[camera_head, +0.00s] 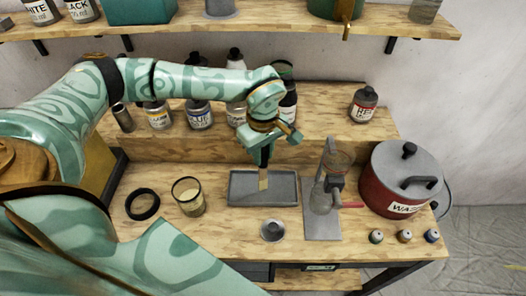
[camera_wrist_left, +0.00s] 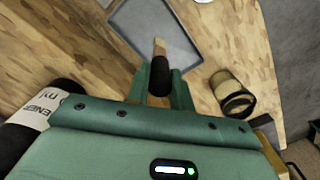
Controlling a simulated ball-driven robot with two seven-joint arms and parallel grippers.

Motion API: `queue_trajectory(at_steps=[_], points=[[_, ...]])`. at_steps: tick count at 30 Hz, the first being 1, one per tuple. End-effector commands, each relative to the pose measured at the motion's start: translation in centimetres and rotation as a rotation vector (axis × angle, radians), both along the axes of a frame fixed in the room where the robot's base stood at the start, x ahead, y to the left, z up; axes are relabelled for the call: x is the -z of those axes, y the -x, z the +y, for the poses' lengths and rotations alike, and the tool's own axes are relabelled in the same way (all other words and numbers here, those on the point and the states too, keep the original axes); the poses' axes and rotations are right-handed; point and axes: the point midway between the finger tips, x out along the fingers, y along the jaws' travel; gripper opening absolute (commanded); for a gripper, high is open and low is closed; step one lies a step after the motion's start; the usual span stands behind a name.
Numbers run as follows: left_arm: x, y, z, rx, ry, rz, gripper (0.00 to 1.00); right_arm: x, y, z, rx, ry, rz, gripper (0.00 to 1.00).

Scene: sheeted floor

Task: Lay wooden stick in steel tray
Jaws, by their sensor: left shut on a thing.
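The steel tray (camera_head: 240,199) is a shallow grey rectangle lying on the wooden bench in the head view. It also shows at the top of the left wrist view (camera_wrist_left: 187,51). My left gripper (camera_head: 263,160) points down above the right part of the tray and is shut on the wooden stick (camera_head: 263,180). The pale stick points down out of the fingers over the tray; I cannot tell whether its lower end touches the tray floor. In the left wrist view the stick (camera_wrist_left: 159,46) shows beyond a dark piece between the fingers. My right gripper is not in view.
A glass jar (camera_head: 188,196) and a black ring (camera_head: 142,204) stand left of the tray. A small metal cup (camera_head: 272,230) is in front. A stand with a flask (camera_head: 322,199) and a red pot (camera_head: 401,184) are to the right. Several bottles line the raised shelf behind.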

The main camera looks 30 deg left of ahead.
Motion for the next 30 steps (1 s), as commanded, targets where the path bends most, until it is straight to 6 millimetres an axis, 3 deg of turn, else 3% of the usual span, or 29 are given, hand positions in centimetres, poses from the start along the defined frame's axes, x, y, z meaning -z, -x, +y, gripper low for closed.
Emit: queue_trajectory(at_steps=[4,5,6,7,18,30], points=[[0.4,0.0,0.0,0.0,0.0,0.0,0.02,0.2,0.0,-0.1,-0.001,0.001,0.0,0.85],[0.3,0.0,0.0,0.0,0.0,0.0,0.31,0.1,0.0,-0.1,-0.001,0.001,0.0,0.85],[0.3,0.0,0.0,0.0,0.0,0.0,0.42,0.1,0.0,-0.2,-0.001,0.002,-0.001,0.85],[0.3,0.0,0.0,0.0,0.0,0.0,0.44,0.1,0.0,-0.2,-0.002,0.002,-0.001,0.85],[-0.7,-0.1,0.0,-0.001,0.0,-0.002,0.44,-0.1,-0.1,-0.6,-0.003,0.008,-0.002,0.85],[-9.4,0.0,0.1,-0.001,-0.001,-0.004,0.44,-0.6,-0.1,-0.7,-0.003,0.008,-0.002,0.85]])
